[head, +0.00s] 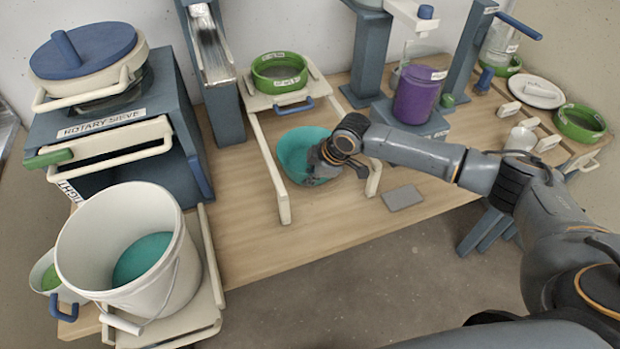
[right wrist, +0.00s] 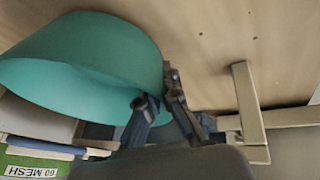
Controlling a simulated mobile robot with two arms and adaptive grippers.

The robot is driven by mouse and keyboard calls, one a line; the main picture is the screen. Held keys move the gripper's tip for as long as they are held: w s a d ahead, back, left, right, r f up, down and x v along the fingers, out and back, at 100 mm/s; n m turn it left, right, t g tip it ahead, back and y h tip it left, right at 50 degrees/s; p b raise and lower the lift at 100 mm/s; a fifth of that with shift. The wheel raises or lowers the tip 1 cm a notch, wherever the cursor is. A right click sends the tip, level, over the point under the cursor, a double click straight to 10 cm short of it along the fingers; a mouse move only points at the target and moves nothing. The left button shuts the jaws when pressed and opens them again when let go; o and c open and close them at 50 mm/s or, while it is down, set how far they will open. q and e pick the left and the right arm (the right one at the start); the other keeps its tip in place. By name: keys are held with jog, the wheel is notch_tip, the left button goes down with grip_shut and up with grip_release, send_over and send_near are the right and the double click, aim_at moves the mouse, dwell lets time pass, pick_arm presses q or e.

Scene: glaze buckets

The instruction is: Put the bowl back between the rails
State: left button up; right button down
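The teal bowl (head: 296,152) is between the two cream rails in the head view, nearer the left rail (head: 268,165). The right rail (head: 373,180) is partly hidden by my right arm. My right gripper (head: 328,160) is at the bowl's right side. In the right wrist view the bowl (right wrist: 80,62) fills the upper left, and the fingers (right wrist: 160,108) are close together with the bowl's wall edge between them. I cannot tell whether the bowl rests on the table or hangs just above it. My left gripper is out of view.
A green sieve (head: 280,72) sits on the stand behind the bowl. A white bucket (head: 130,250) with teal contents stands front left. A purple container (head: 418,95) is at the back right. A grey plate (head: 402,197) lies right of the rails on otherwise bare wood.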

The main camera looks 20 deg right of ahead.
jog(key=shift+f, duration=0.65)
jog(key=shift+f, duration=0.15)
jog(key=c, duration=1.5)
grip_release()
jog(key=shift+r, duration=0.25)
jog(key=v, duration=1.2)
jog(key=shift+d+f+b, duration=0.1)
jog(key=shift+b, duration=0.2)
